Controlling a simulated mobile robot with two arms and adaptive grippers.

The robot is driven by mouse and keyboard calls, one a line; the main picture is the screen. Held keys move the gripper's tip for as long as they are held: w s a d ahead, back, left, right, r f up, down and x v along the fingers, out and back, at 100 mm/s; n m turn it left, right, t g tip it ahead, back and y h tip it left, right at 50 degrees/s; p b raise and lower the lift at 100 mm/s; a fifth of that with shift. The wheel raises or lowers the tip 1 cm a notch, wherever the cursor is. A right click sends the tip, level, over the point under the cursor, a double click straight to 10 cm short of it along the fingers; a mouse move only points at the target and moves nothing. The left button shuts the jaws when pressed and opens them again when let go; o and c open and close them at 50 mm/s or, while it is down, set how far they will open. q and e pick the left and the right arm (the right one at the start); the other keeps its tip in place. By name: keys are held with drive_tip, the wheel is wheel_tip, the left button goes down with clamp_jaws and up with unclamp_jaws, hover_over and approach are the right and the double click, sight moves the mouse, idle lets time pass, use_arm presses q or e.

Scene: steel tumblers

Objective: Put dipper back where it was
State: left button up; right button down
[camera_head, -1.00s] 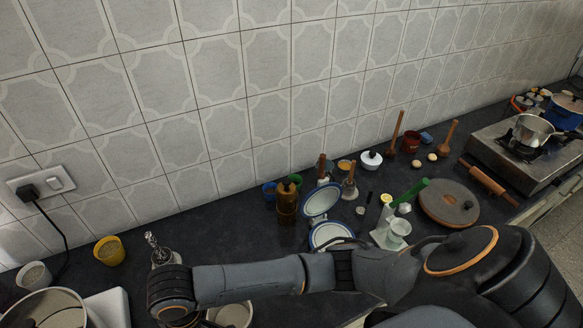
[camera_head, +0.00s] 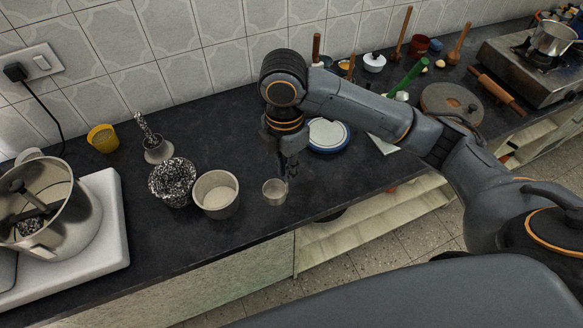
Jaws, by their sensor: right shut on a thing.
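My right gripper (camera_head: 290,172) points down over the middle of the dark counter, shut on the dipper. The dipper (camera_head: 273,193) is a small round steel cup, seen from above with its opening up. Its cup shows just left of and below the fingertips; the part between the fingers is hidden. I cannot tell whether its base touches the counter. A pale steel tumbler (camera_head: 216,194) stands just left of the dipper, apart from it. A black-and-white speckled tumbler (camera_head: 172,183) stands left of that one. My left gripper is not in view.
A steel pot (camera_head: 75,240) stands on a white base (camera_head: 118,222) at left. A yellow cup (camera_head: 103,138) and a speckled pestle in a mortar (camera_head: 152,145) stand behind. A blue-rimmed plate (camera_head: 328,136) lies right of my gripper. The counter's front edge is close below the dipper.

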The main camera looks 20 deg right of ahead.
drive_tip(key=w+d+f+p, duration=0.3)
drive_tip(key=w+f, duration=0.4)
drive_tip(key=f, duration=0.3)
drive_tip(key=shift+d, duration=0.3)
drive_tip(key=shift+w+f, duration=0.1)
drive_tip(key=shift+f, duration=0.1)
drive_tip(key=c, duration=1.4)
unclamp_jaws()
